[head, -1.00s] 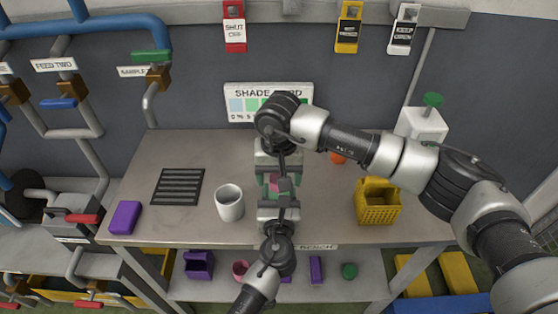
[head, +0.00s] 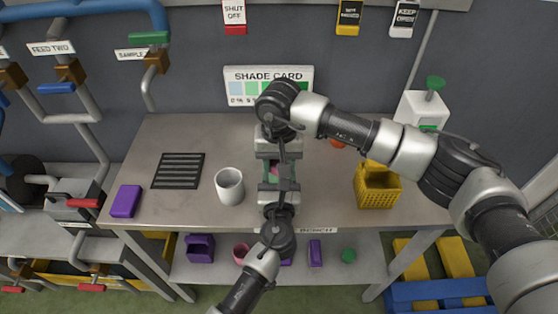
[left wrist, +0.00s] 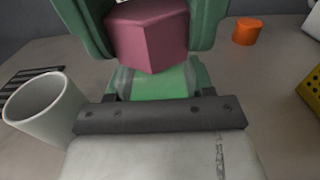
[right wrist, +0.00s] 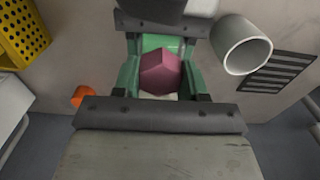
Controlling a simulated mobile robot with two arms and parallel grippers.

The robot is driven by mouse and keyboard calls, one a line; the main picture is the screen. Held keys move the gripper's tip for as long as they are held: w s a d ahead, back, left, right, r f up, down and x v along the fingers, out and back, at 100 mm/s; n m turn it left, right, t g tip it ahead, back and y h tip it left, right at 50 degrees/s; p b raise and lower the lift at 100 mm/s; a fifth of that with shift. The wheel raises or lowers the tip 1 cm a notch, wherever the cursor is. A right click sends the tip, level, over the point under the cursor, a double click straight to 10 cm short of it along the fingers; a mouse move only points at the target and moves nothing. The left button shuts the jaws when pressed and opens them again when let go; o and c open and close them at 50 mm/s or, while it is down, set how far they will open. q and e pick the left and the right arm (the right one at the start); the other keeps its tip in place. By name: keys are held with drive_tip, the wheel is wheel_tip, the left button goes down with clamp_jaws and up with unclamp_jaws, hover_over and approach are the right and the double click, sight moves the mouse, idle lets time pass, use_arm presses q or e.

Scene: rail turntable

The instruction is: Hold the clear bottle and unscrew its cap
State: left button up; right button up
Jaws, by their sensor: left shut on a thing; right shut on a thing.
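The cap is a pink, many-sided piece (left wrist: 148,38), also seen in the right wrist view (right wrist: 160,72). My right gripper (head: 274,166) reaches in from the far side and is shut on the cap, one green finger on each side. My left gripper (head: 278,186) comes from the near side, facing it, and is shut on the clear bottle (left wrist: 152,80) just below the cap. The bottle is see-through and mostly hidden by the fingers and cap. Both grippers are above the middle of the bench. I cannot tell whether the cap is still threaded on.
A white cup (head: 229,187) stands left of the grippers, near a dark slotted plate (head: 179,171) and a purple block (head: 125,201). A yellow perforated basket (head: 377,190) and an orange piece (left wrist: 247,31) are to the right. The bench (head: 330,210) is clear at front right.

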drive_tip(key=n, duration=0.6)
drive_tip(key=n, duration=0.6)
idle(0.3)
drive_tip(key=o, duration=1)
drive_tip(key=shift+o, duration=0.5)
